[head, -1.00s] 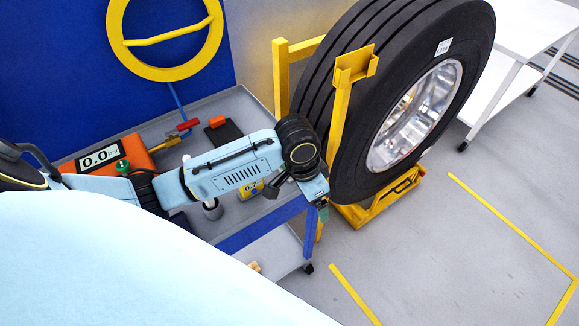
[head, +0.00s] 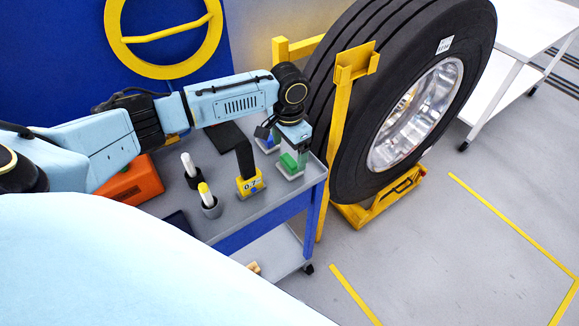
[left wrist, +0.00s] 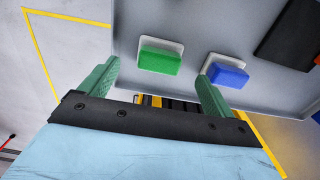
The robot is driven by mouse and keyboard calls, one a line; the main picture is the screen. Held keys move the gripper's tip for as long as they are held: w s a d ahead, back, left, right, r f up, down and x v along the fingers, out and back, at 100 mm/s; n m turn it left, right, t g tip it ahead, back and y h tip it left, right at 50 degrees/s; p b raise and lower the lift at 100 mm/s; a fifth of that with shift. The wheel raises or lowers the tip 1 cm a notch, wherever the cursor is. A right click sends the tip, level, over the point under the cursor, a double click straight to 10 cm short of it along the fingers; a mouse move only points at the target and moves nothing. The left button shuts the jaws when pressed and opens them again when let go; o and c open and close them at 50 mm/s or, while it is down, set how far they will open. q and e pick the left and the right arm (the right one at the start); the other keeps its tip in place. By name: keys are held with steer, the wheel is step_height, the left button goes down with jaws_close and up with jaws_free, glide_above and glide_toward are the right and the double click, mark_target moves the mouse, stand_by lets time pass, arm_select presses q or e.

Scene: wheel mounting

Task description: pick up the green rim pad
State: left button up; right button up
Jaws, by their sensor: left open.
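The green rim pad (head: 289,162) sits in a white holder near the right end of the grey cart top. It also shows in the left wrist view (left wrist: 159,62), upper middle, beyond the fingertips. A blue pad (left wrist: 228,75) in a similar white holder is beside it, and in the head view it is partly hidden by my wrist. My left gripper (left wrist: 155,82) is open and empty, its green fingers spread wide. In the head view the left gripper (head: 295,135) hangs just above the green pad, apart from it as far as I can tell. My right gripper is not seen.
The cart top (head: 225,228) also holds a yellow gauge (head: 250,185), two markers in dark cups (head: 210,205) and an orange box (head: 133,182). A large tyre (head: 370,130) on a yellow stand (head: 340,120) stands close to the right.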

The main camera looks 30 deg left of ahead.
mark_target(290, 160)
arm_select(q)
step_height(290, 160, down, 6)
steer(key=shift+r+b, duration=0.1)
steer(key=shift+b, duration=0.45)
steer(key=c, duration=1.1)
step_height(290, 160, up, 10)
steer(key=shift+r+p, duration=0.1)
steer(key=shift+p, duration=0.8)
